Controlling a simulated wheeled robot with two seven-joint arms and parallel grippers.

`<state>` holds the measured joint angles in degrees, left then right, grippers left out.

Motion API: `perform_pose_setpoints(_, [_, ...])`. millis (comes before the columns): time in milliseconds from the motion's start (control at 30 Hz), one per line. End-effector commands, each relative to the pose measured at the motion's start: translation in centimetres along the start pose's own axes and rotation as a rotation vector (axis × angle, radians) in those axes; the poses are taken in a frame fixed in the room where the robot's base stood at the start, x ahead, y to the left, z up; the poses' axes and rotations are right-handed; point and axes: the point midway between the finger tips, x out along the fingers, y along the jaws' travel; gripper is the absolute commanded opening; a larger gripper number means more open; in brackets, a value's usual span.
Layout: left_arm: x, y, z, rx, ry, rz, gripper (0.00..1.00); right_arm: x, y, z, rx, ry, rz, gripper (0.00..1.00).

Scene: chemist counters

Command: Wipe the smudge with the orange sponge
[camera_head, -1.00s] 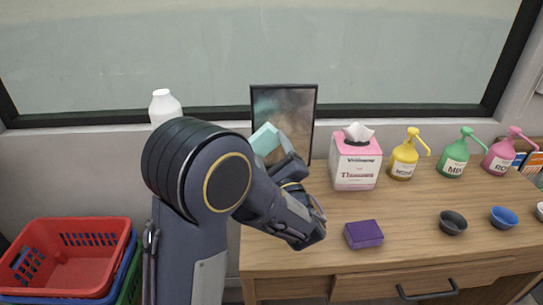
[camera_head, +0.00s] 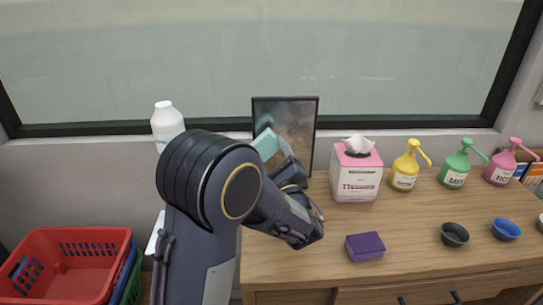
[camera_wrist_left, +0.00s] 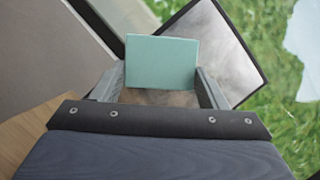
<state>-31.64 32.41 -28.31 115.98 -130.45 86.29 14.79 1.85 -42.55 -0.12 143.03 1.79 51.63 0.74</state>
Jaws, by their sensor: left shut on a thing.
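A teal sponge-like block (camera_head: 267,143) is in my left gripper (camera_head: 279,153), which is shut on it. In the left wrist view the teal block (camera_wrist_left: 162,62) sits between the two fingers, in front of a dark-framed panel (camera_wrist_left: 221,60) with cloudy grey marks. In the head view this panel (camera_head: 295,122) stands upright at the back left of the wooden counter. The block overlaps its left part; I cannot tell whether they touch. A purple block (camera_head: 365,246) lies on the counter. I see no orange sponge. My right gripper is not in view.
A tissue box (camera_head: 357,172), yellow (camera_head: 405,170), green (camera_head: 456,168) and pink (camera_head: 503,165) pump bottles line the back. Dark (camera_head: 454,234) and blue (camera_head: 506,229) bowls stand at right. A red basket (camera_head: 65,265) is lower left. The counter's middle (camera_head: 400,215) is clear.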

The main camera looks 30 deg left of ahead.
Motion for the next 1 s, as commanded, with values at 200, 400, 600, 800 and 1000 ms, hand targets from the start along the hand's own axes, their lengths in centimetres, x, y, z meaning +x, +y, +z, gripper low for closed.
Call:
perform_pose_setpoints(200, [0.3,0.0,-0.1,0.000,-0.001,0.000,0.49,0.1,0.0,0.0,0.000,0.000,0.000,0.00])
perform_pose_setpoints(400, [0.7,0.0,-0.3,0.000,-0.001,0.000,0.49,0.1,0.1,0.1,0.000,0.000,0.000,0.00])
perform_pose_setpoints(600, [1.1,0.0,-0.5,0.000,0.000,0.000,0.49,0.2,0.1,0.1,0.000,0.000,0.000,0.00])
perform_pose_setpoints(800, [1.4,0.0,-0.6,0.000,-0.001,0.000,0.49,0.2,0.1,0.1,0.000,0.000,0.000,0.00])
perform_pose_setpoints(1000, [1.8,0.0,-0.7,0.000,-0.001,0.000,0.49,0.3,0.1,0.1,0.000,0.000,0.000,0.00])
